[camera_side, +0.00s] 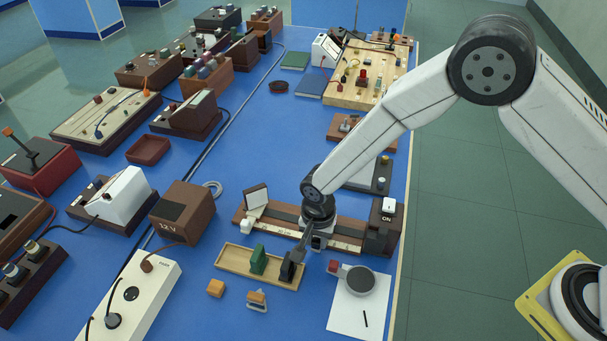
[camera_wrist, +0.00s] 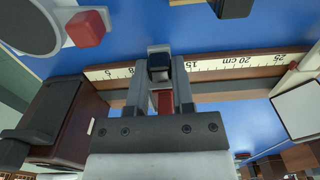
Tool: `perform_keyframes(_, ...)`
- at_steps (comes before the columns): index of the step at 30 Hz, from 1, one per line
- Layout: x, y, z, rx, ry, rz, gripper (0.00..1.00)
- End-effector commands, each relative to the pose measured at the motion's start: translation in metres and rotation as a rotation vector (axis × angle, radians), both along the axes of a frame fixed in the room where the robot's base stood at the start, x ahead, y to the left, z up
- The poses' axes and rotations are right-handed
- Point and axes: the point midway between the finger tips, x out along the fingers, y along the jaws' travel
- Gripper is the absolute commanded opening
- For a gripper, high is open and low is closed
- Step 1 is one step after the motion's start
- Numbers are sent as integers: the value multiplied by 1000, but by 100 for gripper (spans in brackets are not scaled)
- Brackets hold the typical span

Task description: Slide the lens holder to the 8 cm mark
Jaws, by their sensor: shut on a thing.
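The optical bench rail (camera_side: 275,219) carries a printed scale (camera_wrist: 215,66), on which the marks 5, 15, 20 cm and 25 can be read in the wrist view. My gripper (camera_wrist: 160,66) is over the rail and shut on a small dark block (camera_wrist: 159,60), which I take for the lens holder. The block sits between the 5 and 15 marks, and the fingers hide the scale there, so its exact mark cannot be read. A red part (camera_wrist: 165,104) shows between the fingers. In the side view my gripper (camera_side: 317,242) largely hides the lens holder.
A lamp box (camera_side: 382,228) stands at the rail's right end and a white screen (camera_side: 256,196) at its left. In front lie a wooden tray (camera_side: 232,270) with green and black pieces, and white paper (camera_side: 345,315) with a round grey-topped item (camera_side: 361,281).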

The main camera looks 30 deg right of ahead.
Motion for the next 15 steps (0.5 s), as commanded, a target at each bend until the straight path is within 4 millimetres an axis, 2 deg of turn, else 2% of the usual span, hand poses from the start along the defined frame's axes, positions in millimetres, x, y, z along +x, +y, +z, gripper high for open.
perform_keyframes(9, 0, 0, 1, 1, -1, 0, 0)
perform_keyframes(15, -8, -9, 1, 1, 1, -1, 0)
